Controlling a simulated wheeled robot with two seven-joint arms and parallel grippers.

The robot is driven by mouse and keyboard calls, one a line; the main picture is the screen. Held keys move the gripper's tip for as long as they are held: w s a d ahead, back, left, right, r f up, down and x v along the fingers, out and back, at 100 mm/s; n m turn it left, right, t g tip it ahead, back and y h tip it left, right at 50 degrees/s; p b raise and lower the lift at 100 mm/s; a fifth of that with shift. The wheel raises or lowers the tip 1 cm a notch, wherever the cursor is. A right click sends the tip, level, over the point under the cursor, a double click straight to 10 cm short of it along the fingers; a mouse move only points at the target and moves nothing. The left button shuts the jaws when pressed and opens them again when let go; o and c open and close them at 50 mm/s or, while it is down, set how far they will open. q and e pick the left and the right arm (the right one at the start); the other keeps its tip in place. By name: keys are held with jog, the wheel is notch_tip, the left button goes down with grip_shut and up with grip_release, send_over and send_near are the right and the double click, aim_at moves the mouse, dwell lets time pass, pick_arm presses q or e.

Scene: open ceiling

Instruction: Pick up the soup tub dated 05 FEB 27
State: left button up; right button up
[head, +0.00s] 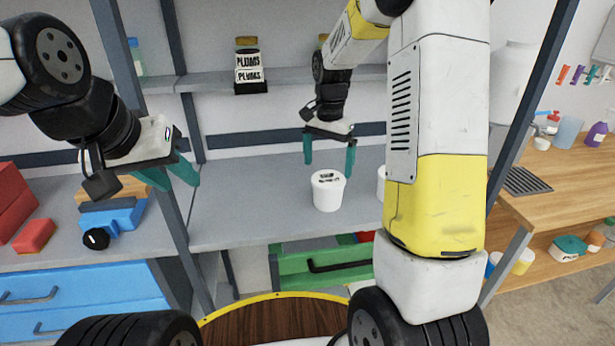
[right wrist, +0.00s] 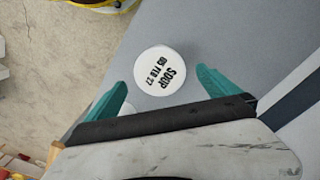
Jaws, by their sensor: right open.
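A white soup tub (head: 328,191) stands upright on the grey shelf in the head view. In the right wrist view the lid of this tub (right wrist: 160,71) reads SOUP 05 FEB 27. My right gripper (head: 330,163) is open and empty above the tub, with its teal fingers apart. In the right wrist view the tub lies beyond the fingertips of this gripper (right wrist: 161,87), between their lines and untouched. A second white tub (head: 381,183) is mostly hidden behind my right arm; its date is not visible. My left gripper (head: 188,176) hangs at the left, its finger gap unclear.
A jar labelled PLUMS (head: 250,68) stands on the upper shelf. A blue object (head: 122,214) and red blocks (head: 36,236) lie at the left. Dark shelf posts (head: 181,80) stand between my grippers. The shelf (head: 240,215) left of the tub is clear.

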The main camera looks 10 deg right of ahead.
aim_at(329, 178)
jog(key=f, duration=0.7)
jog(key=shift+w+d+f, duration=0.1)
jog(key=shift+w+d, duration=0.1)
jog(key=shift+d, duration=0.05)
jog(key=shift+c, duration=0.4)
jog(key=c, duration=1.7)
